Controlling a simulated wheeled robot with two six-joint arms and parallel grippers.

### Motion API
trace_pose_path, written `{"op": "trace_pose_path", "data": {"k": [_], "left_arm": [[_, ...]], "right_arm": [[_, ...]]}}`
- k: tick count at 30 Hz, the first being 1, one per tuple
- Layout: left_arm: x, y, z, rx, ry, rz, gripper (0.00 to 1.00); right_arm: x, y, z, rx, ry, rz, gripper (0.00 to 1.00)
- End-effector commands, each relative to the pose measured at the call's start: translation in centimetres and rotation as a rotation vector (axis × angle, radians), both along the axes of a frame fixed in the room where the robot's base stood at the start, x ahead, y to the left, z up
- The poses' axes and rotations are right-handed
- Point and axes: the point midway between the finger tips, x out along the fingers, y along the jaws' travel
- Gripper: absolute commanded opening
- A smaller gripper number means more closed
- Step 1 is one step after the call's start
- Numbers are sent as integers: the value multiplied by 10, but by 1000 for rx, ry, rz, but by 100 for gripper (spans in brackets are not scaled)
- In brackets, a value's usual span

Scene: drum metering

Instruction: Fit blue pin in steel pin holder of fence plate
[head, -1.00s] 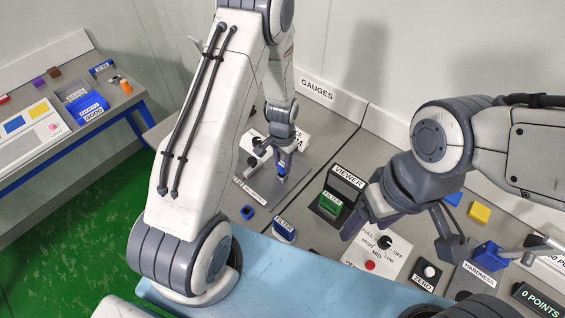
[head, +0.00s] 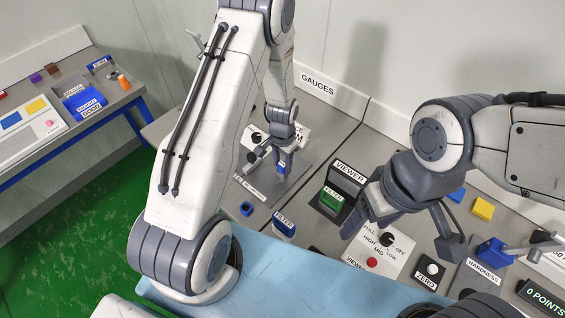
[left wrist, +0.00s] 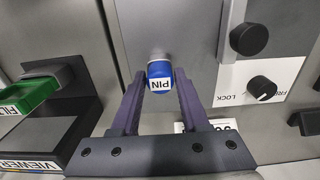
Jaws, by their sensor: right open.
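The blue pin (left wrist: 160,82), with a white PIN label, stands between my left gripper's fingertips (left wrist: 160,76). They appear closed on its sides. In the head view the blue pin (head: 281,168) is low over the grey fence plate (head: 294,180), below my left gripper (head: 283,162). The fence plate (left wrist: 195,50) also fills the middle of the left wrist view. A small grey steel part shows at the pin's far end; I cannot tell whether it is the holder or how far the pin is in. My right gripper (head: 402,232) is open and empty above the viewer panel.
The viewer (head: 340,188) with a green filter and a knob panel (head: 378,246) stand right of the plate. A blue ring-like part (head: 246,209) and a blue filter piece (head: 284,226) lie in front. A yellow block (head: 482,208) is at right. A wall closes the back.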

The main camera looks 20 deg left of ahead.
Motion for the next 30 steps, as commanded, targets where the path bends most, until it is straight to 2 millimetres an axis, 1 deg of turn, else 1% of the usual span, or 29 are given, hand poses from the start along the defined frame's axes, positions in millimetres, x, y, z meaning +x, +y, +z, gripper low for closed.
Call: {"op": "trace_pose_path", "data": {"k": [1,2,11,14,17,24,30], "left_arm": [[0,0,1,0,0,0,68],[0,0,1,0,0,0,72],[0,0,1,0,0,0,72],[0,0,5,0,-1,0,72],[1,0,17,1,-4,0,72],[2,0,62,0,-8,0,72],[1,0,93,1,-4,0,72]], "right_arm": [[0,0,1,0,0,0,74],[0,0,1,0,0,0,74],[0,0,0,0,0,-3,74],[0,0,-2,0,0,-5,74],[0,0,-6,0,1,-6,74],[0,0,-18,0,1,-7,74],[0,0,-23,0,1,-8,74]]}}
